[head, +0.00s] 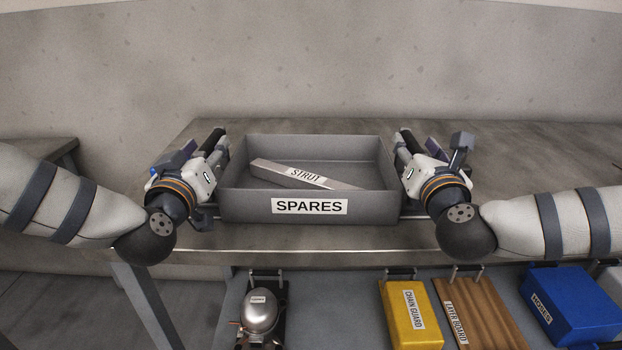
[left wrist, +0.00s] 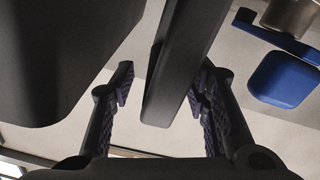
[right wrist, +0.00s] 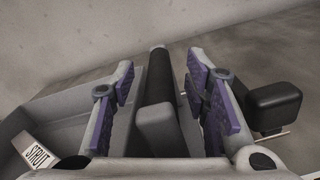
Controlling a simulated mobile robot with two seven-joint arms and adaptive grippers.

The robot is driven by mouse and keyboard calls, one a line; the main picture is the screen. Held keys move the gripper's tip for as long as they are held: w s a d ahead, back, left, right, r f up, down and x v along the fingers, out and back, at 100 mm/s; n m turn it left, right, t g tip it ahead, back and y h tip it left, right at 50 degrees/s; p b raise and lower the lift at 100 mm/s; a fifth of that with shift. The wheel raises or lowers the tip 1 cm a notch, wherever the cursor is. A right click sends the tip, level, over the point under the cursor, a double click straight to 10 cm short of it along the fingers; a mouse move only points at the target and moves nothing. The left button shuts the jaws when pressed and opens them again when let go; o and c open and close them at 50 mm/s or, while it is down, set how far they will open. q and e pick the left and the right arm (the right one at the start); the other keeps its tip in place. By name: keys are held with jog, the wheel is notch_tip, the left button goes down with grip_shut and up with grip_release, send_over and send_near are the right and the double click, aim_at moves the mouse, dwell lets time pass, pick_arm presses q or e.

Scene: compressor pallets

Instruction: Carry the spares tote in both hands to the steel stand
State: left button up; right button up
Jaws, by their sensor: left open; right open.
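The grey spares tote (head: 310,190), labelled SPARES, sits on a grey worktop (head: 340,238). A pale bar labelled STRUT (head: 305,174) lies slanted inside it; its near end shows in the right wrist view (right wrist: 38,155). My left gripper (head: 211,152) is open at the tote's left side. In the left wrist view a dark bar (left wrist: 185,60), seemingly the tote's handle, lies between its fingers. My right gripper (head: 411,150) is open at the right side. In the right wrist view a black handle grip (right wrist: 159,78) lies between its fingers. I cannot tell which surface is the steel stand.
Below the worktop's front edge lie a compressor (head: 259,313), a yellow chain guard (head: 410,315), a brown wooden board (head: 480,312) and a blue box labelled HOSES (head: 572,305). Another surface (head: 38,150) shows at the far left. A wall stands behind; the worktop right of the tote looks clear.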

pick_arm(q)
jog(key=shift+w, duration=0.35)
pick_arm(e)
jog(key=shift+w, duration=0.35)
pick_arm(q)
grip_shut()
pick_arm(e)
grip_shut()
